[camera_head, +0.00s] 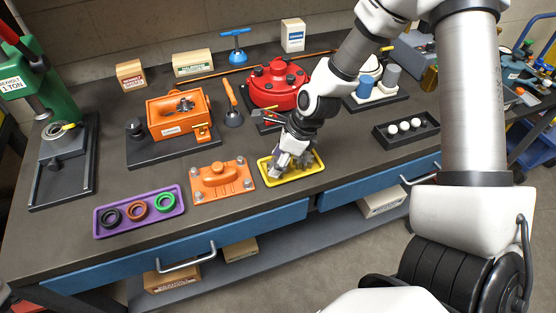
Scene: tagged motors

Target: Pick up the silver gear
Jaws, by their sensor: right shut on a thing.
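Silver-grey gear shapes (307,160) show in the yellow tray (290,180) near the front edge of the bench. My right gripper (278,170) reaches down into the left part of this tray and is shut on a silver gear. The gripper and wrist cover much of the held gear, and its outline is hard to make out at this size. It is low, at tray height; I cannot tell whether it is clear of the tray floor. My left gripper is not in view.
An orange cover plate (222,182) and a purple tray (138,212) with three rings lie left of the yellow tray. A red round housing (277,84) stands behind it. A black tray (405,131) with white balls is to the right.

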